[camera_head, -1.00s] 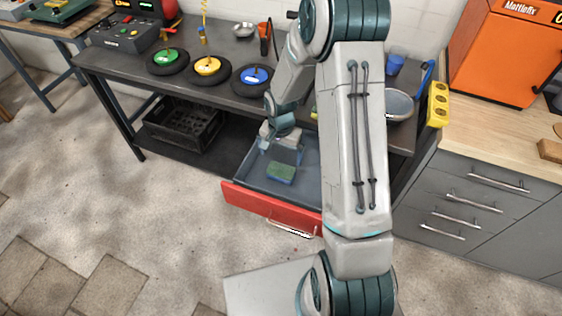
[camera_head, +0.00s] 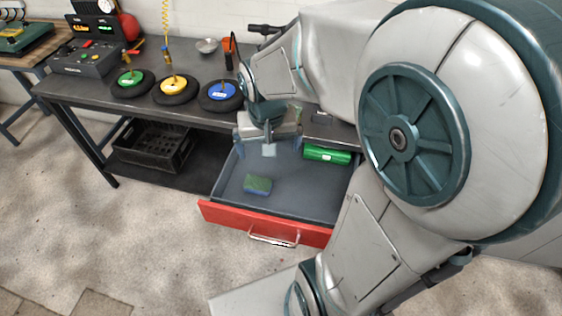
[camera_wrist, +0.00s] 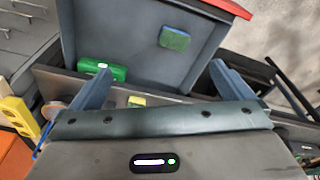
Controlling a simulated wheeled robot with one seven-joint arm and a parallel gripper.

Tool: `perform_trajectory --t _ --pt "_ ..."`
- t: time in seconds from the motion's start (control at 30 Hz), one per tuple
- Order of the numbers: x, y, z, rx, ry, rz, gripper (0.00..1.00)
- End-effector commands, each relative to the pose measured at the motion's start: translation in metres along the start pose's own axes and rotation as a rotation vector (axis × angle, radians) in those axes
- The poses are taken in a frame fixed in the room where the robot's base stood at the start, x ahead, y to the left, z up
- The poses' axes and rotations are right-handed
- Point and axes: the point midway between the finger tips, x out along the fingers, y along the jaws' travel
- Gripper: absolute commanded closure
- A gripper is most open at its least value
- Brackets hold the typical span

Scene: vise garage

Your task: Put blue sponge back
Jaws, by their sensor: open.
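A sponge (camera_head: 257,185) with a green top and blue lower part lies on the floor of an open drawer (camera_head: 228,188) with a red front, near that front. In the wrist view the sponge (camera_wrist: 175,39) sits in the drawer (camera_wrist: 100,22), beyond my fingertips. My gripper (camera_head: 268,147) is open and empty, above the back of the drawer at the bench edge. In the wrist view its two fingers (camera_wrist: 161,75) are spread wide, with nothing between them.
A green cylinder-like object (camera_head: 327,154) lies at the back right of the drawer. The dark workbench (camera_head: 185,108) holds several wheels with coloured hubs and a small bowl (camera_head: 207,45). A black crate (camera_head: 152,147) stands on the shelf below. Floor in front is clear.

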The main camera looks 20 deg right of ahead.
Motion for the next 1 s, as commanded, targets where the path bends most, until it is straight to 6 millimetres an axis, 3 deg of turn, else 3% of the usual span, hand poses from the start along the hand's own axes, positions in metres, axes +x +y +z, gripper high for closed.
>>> perform_trajectory --t 0.03,0.2,0.4,1.0 --pt "-0.013 0.002 0.011 -0.028 0.021 -0.008 0.00" --pt "-0.040 0.010 0.048 -0.126 0.059 -0.036 0.00" --pt "-0.053 0.014 0.074 -0.197 0.084 -0.060 0.00" --pt "-0.055 0.015 0.079 -0.214 0.088 -0.065 0.00"
